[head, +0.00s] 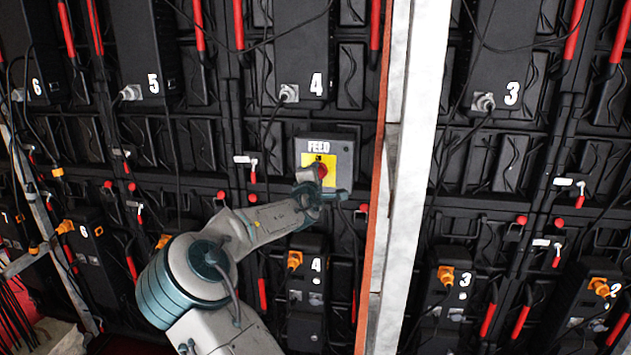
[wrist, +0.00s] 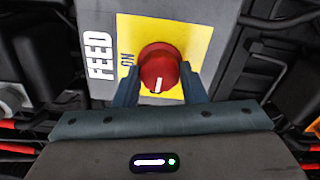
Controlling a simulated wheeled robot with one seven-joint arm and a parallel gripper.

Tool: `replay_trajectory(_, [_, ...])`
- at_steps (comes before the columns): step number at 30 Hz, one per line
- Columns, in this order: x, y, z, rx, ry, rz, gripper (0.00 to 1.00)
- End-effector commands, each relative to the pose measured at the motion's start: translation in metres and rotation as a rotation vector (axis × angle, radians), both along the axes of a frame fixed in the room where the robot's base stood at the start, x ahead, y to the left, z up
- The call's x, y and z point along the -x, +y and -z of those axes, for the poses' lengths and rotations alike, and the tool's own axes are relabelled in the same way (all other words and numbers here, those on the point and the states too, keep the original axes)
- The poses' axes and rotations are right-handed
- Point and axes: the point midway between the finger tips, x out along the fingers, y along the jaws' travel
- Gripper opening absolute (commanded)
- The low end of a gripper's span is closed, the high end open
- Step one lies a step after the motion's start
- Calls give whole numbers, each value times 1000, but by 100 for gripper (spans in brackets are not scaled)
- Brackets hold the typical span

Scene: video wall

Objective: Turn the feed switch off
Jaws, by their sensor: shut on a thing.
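The feed switch is a red round knob (wrist: 158,68) on a yellow plate (wrist: 190,35), on a grey box marked FEED (head: 345,160). In the wrist view the lettering lies sideways, and ON reads just left of the knob. The knob's white mark points down in that picture, about a quarter turn away from ON. My gripper (wrist: 158,76) is shut on the knob, one finger on each side. In the head view the knob (head: 321,170) shows just above my gripper (head: 316,184). Any other label by the knob is hidden.
Black panels with numbered boxes, such as box 4 (head: 301,60) above and a smaller box 4 (head: 308,290) below, surround the switch. Loose black cables and red handles hang around it. A pale upright post (head: 412,170) with an orange edge stands just right of the switch box.

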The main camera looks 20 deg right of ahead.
Motion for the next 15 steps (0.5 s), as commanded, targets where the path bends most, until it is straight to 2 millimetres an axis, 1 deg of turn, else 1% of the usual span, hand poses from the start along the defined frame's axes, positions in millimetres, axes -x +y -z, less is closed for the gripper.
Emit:
replay_trajectory(6, [-1,2,1,39,28,-4,15])
replay_trajectory(15, [-1,2,1,48,33,-3,15])
